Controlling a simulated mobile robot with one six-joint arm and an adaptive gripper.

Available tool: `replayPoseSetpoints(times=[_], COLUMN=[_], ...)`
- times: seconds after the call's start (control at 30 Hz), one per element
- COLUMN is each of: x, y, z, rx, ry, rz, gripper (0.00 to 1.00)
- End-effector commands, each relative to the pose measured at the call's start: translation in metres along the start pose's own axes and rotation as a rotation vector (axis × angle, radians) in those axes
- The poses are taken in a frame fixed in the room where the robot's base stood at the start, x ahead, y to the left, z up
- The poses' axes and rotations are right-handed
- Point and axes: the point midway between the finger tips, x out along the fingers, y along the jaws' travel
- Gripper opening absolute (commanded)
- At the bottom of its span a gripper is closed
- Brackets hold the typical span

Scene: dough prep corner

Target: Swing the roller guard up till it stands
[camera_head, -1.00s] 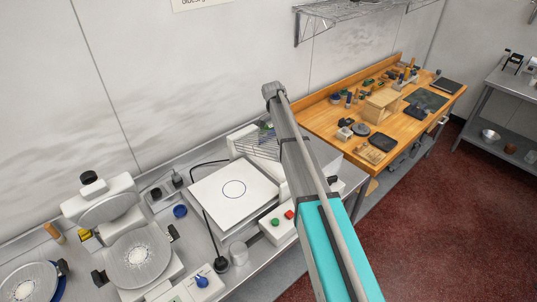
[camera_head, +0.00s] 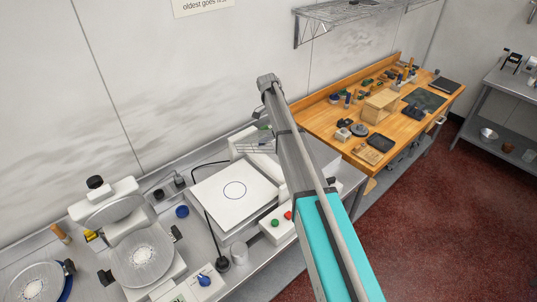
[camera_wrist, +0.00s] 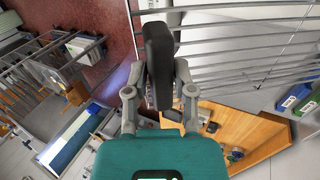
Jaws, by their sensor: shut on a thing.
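The roller guard, a grille of thin metal bars (camera_head: 257,146), shows in the head view beside the white machine, partly behind my arm. In the wrist view its parallel bars (camera_wrist: 245,72) fill the upper right. A black handle (camera_wrist: 158,48) stands between my fingers. My gripper (camera_wrist: 158,88) is shut on this handle, one finger on each side. In the head view my arm hides the gripper and the handle. I cannot tell the guard's exact angle.
The machine's white plate (camera_head: 234,190) bears a drawn circle. A box with red and green buttons (camera_head: 278,222) sits in front. A round-plated press (camera_head: 138,255) is at left. A wooden bench (camera_head: 350,118) with many small items stands beyond my arm.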

Motion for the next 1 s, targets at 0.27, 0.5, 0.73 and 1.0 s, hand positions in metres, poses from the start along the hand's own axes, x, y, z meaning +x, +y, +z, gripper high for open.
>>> replayPoseSetpoints(times=[0.27, 0.5, 0.73, 1.0], x=[-0.018, -0.019, -0.019, -0.018], y=[-0.006, -0.007, -0.006, -0.005], z=[0.001, 0.001, 0.001, 0.000], rx=[-0.004, -0.004, -0.003, -0.001], ry=[0.000, 0.000, 0.001, 0.000], rz=[-0.008, -0.008, -0.007, -0.003], gripper=[0.00, 0.00, 0.57, 0.63])
